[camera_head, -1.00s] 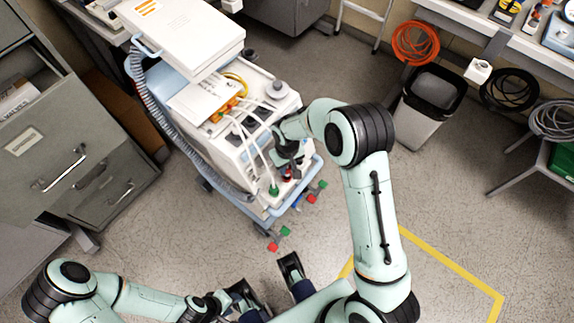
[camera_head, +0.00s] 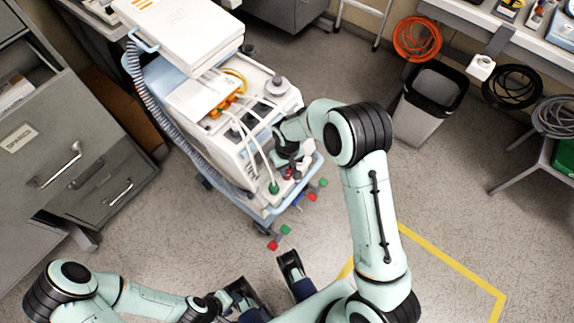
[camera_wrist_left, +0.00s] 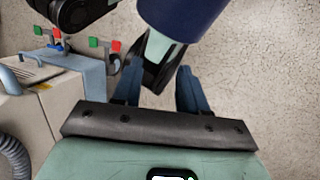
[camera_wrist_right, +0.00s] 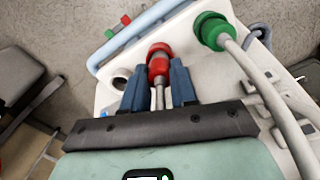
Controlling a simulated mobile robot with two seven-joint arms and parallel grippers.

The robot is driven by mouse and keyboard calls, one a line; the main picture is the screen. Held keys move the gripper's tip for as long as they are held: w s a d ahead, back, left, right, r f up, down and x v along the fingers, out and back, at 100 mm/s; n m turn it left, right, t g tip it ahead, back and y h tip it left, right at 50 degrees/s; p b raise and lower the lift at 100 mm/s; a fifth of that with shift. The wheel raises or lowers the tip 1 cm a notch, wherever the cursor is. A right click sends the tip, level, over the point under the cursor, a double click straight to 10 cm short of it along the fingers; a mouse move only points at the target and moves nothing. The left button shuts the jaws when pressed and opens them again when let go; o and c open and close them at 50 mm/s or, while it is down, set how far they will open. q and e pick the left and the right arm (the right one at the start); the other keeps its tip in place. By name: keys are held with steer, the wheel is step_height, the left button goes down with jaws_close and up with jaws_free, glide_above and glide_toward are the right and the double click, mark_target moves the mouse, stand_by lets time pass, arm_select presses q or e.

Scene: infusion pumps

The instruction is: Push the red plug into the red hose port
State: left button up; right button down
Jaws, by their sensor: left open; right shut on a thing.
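The red plug (camera_wrist_right: 157,71) with its pale hose is between the blue fingers of my right gripper (camera_wrist_right: 157,82), which is shut on it. Its front end meets the red ring of the red hose port (camera_wrist_right: 160,48); I cannot tell how deep it sits. In the head view my right gripper (camera_head: 289,163) is low at the front of the pump cart and mostly covers the plug. My left gripper (camera_wrist_left: 157,88) is open and empty over the floor, away from the cart.
A green plug (camera_wrist_right: 215,33) with its hose sits in a green port beside the red one. More pale hoses run along the white cart (camera_head: 228,150). Red and green valve handles (camera_head: 279,238) stick out at its lower front.

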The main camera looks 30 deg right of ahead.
steer(key=shift+f+b, duration=0.3)
steer(key=shift+f, duration=0.2)
steer(key=c, duration=0.8)
jaws_free()
step_height(320, 180, up, 14)
steer(key=p, duration=0.2)
steer(key=shift+f, duration=0.25)
